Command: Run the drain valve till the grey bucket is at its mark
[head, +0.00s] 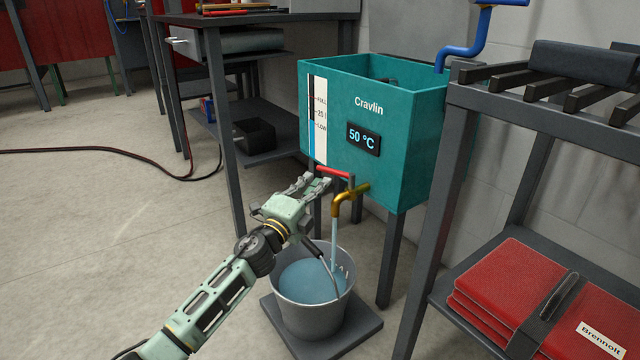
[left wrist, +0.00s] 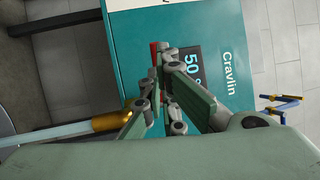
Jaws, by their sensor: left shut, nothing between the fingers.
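A teal tank (head: 425,140) marked Cravlin carries a level gauge (head: 318,130) and a 50 °C display (head: 364,139). Its brass drain tap (head: 341,199) has a red lever (head: 333,172), turned to the left. Water runs from the spout into the grey bucket (head: 308,318) below. The bucket is partly full, with pale marks on its inner right wall. My left gripper (head: 322,184) is shut and empty beside the lever; I cannot tell if it touches. In the left wrist view, the fingertips (left wrist: 156,80) overlap the lever (left wrist: 154,52). My right gripper is out of view.
The bucket stands on a dark square base (head: 358,332). A dark rack (head: 445,190) with red folded packs (head: 510,280) stands close on the right. A workbench (head: 225,95) stands behind on the left. A hose (head: 100,153) crosses the otherwise clear floor at left.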

